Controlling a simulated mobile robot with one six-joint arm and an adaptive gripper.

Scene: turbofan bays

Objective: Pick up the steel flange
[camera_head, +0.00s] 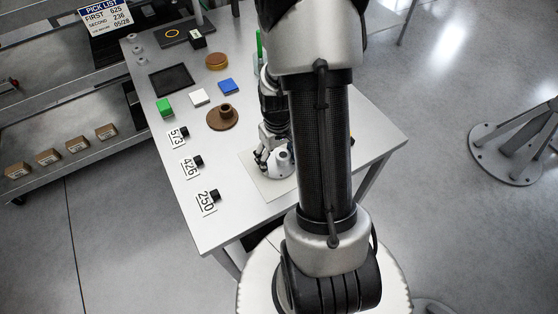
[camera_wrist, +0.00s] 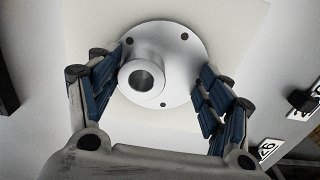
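The steel flange (camera_wrist: 178,62) is a silvery round disc with bolt holes and a raised hollow hub. It lies on a white square mat (camera_wrist: 228,20) on the table, and the mat's edge shows in the head view (camera_head: 252,172). In the wrist view, my gripper (camera_wrist: 162,85) has its two blue-padded fingers apart, one on each side of the flange's hub. The fingers overlap the disc's rim in the picture; I cannot tell whether they touch it.
A brown flange (camera_head: 222,117), green block (camera_head: 164,105), white block (camera_head: 199,97), blue block (camera_head: 228,87) and black tray (camera_head: 172,79) are on the table. Number cards (camera_head: 190,166) line its left edge. A shelf with boxes (camera_head: 78,145) stands at left.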

